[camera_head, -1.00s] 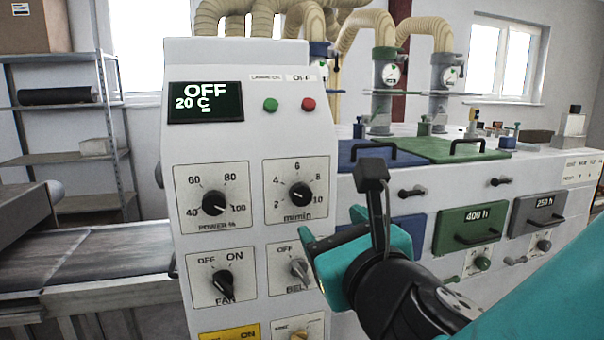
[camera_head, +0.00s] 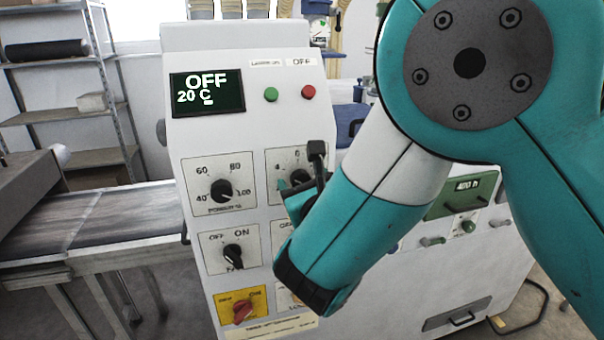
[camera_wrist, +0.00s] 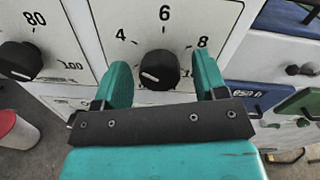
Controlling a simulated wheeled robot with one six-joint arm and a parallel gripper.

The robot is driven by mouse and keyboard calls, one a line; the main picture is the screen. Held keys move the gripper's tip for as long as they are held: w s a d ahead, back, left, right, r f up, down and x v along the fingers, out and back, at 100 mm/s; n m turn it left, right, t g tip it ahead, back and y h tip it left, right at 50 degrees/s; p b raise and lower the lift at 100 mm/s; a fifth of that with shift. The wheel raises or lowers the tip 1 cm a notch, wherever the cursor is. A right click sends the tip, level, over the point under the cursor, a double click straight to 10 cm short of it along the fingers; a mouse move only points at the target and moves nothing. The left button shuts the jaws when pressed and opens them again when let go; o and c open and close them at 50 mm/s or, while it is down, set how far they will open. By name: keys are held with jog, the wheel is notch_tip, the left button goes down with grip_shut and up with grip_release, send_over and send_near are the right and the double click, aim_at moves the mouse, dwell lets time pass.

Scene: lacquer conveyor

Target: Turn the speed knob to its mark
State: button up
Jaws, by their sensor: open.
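The speed knob is a black round knob (camera_wrist: 159,70) with a white pointer line, on a white plate with 4, 6 and 8 printed around it. Its line points to the lower left in the wrist view. In the head view the knob (camera_head: 299,177) is partly covered by my arm. My gripper (camera_wrist: 163,80) is open, with one teal finger on each side of the knob. I cannot tell whether the fingers touch it. In the head view my gripper (camera_head: 292,192) is at the speed plate. The plate's lower part is hidden.
The power knob (camera_head: 221,189) is close on the left, with the fan knob (camera_head: 233,256) below it. A red knob on yellow (camera_head: 242,310) is lower down. The display (camera_head: 207,92) reads OFF and 20 C. Green (camera_head: 270,94) and red (camera_head: 308,92) buttons sit above.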

jog(key=c, duration=0.9)
jog(key=shift+m, duration=0.4)
jog(key=shift+f+m+t+h+b, duration=0.15)
jog(key=shift+m+h+b, duration=0.05)
jog(key=shift+m+b, duration=5.1)
jog(key=shift+f+m+t+h+b, duration=0.1)
jog(key=shift+m+t+h+b, duration=0.1)
jog(key=shift+m+b, duration=5.05)
jog(key=m+p, duration=0.2)
jog(key=shift+r+m, duration=0.1)
jog(key=shift+m, duration=0.25)
